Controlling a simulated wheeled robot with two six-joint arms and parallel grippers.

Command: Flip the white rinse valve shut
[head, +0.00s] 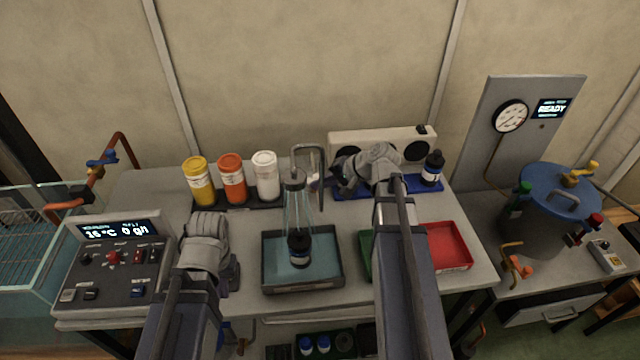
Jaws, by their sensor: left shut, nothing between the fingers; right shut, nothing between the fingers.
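The rinse valve shows only as a small white part (313,181) beside the grey rinse pipe (323,163); its handle position is too small to tell. The pipe arches to a rinse head (295,179), and pale streams fall from it onto a dark bottle (299,252) standing in a blue-floored tray (267,282). My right gripper (338,181) is shut and empty, just right of the white part; I cannot tell whether they touch. My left gripper (226,284) is shut and empty, low between the control panel and the tray, its fingertips partly hidden.
Yellow (198,182), orange (232,180) and white (265,177) capped jars stand left of the pipe. A dark bottle (432,169) stands on a blue mat. A red tray (449,246) lies right of my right arm. The control panel (115,265) fills the left front.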

